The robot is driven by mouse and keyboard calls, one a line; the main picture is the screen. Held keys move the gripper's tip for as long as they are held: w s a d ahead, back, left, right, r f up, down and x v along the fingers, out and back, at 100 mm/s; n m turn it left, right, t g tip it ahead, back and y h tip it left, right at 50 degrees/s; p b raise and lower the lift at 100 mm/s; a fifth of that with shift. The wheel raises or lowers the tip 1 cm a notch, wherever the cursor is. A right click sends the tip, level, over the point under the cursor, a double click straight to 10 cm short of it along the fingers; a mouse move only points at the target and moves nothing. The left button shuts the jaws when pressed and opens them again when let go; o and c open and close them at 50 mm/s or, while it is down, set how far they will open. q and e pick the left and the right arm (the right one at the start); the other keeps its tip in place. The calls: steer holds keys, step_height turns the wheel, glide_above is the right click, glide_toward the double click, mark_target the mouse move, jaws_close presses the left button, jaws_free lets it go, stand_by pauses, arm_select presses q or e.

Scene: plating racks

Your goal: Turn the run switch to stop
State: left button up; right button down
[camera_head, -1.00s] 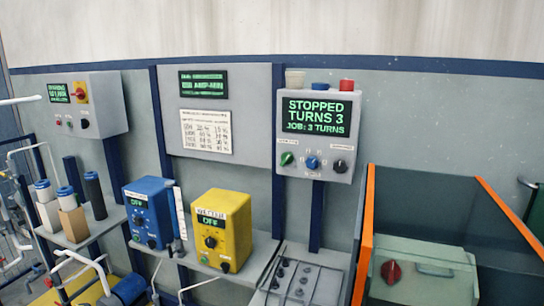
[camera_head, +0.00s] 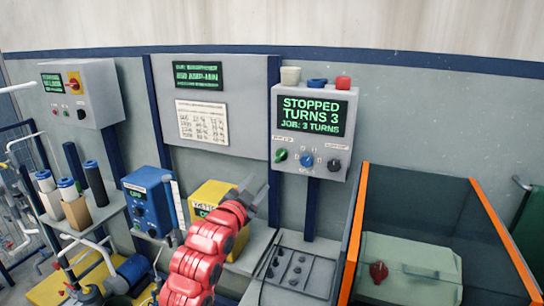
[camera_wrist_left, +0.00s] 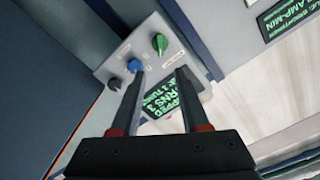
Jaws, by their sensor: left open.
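A grey control box (camera_head: 313,175) on the wall has a screen (camera_head: 308,115) reading STOPPED, TURNS 3, JOB: 3 TURNS. Below the screen are a green knob (camera_head: 280,155), a blue knob (camera_head: 307,160) and a black knob (camera_head: 334,165); their labels are too small to read, so I cannot tell which is the run switch. My left gripper (camera_head: 256,192) is below and left of these knobs. The left wrist view shows the green knob (camera_wrist_left: 159,43), blue knob (camera_wrist_left: 134,65) and black knob (camera_wrist_left: 114,84) tilted, beyond my open, empty left gripper (camera_wrist_left: 160,74). My right gripper is out of view.
A yellow unit (camera_head: 208,195), partly hidden by my left arm, and a blue unit (camera_head: 146,205) stand below. An orange-edged enclosure (camera_head: 352,235) holds a grey-green box (camera_head: 410,265) at right. Another wall box (camera_head: 100,90) hangs at left.

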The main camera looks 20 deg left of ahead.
mark_target(279, 158)
arm_select(q)
steer(key=w+p, duration=0.1)
steer(key=w, duration=0.4)
steer(key=w+p, duration=0.2)
steer(key=w, duration=0.3)
steer(key=w+p, duration=0.2)
steer(key=w, duration=0.4)
steer(key=shift+d+r, duration=0.1)
steer(key=shift+d, duration=0.2)
steer(key=shift+w, duration=0.5)
steer(key=shift+c, duration=0.3)
jaws_close()
